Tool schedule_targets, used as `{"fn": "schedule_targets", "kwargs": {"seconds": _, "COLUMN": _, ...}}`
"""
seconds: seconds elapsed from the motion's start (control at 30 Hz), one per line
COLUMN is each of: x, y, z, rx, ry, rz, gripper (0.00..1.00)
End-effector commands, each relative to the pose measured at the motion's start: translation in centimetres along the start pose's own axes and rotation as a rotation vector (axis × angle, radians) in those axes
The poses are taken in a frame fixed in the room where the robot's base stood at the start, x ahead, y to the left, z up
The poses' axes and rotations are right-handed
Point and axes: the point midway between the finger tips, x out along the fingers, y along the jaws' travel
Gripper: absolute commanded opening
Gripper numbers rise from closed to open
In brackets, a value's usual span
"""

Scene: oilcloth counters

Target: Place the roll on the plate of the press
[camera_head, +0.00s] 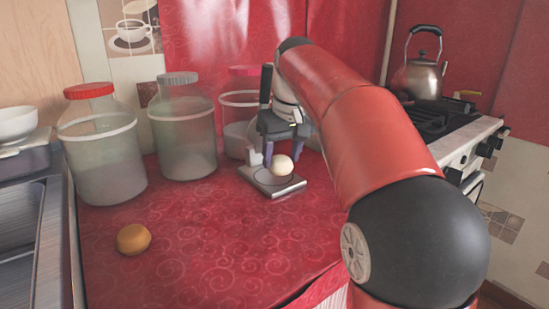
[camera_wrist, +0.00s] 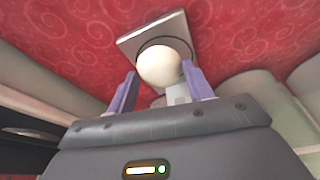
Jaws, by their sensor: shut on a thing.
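A pale round roll (camera_head: 283,165) is at the press, over its flat grey plate (camera_head: 265,187); whether it touches the plate I cannot tell. My gripper (camera_head: 275,158) points down there, its purple fingers shut on the pale roll. In the wrist view, the pale roll (camera_wrist: 159,67) sits between the fingertips of my gripper (camera_wrist: 158,72), with the square plate (camera_wrist: 130,43) and its dark ring behind it. A brown round roll (camera_head: 133,238) lies alone on the red counter at the front left. My arm and gripper hide part of the press.
Large jars stand behind and left of the press: a red-lidded jar (camera_head: 100,150), a grey-lidded jar (camera_head: 183,130) and another jar (camera_head: 237,110) close by my gripper. A stove (camera_head: 450,130) with a kettle (camera_head: 417,77) is at the right. The red counter's front (camera_head: 230,250) is clear.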

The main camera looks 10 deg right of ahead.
Motion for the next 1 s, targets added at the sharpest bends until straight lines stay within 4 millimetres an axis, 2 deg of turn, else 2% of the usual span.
{"fn": "schedule_targets", "kwargs": {"seconds": 0.2, "x": 2.7, "y": -0.5, "z": -1.8, "rx": -0.001, "ry": -0.003, "rz": 0.000, "gripper": 0.29}}
{"fn": "schedule_targets", "kwargs": {"seconds": 0.57, "x": 3.1, "y": -0.5, "z": -1.8, "rx": 0.000, "ry": -0.001, "rz": 0.000, "gripper": 0.29}}
{"fn": "schedule_targets", "kwargs": {"seconds": 0.6, "x": 3.1, "y": -0.5, "z": -1.8, "rx": 0.000, "ry": -0.001, "rz": 0.000, "gripper": 0.54}}
{"fn": "schedule_targets", "kwargs": {"seconds": 0.73, "x": 3.0, "y": -0.5, "z": -1.8, "rx": 0.000, "ry": -0.001, "rz": 0.000, "gripper": 0.71}}
{"fn": "schedule_targets", "kwargs": {"seconds": 1.0, "x": 3.0, "y": -0.5, "z": -1.8, "rx": 0.000, "ry": -0.001, "rz": 0.000, "gripper": 0.73}}
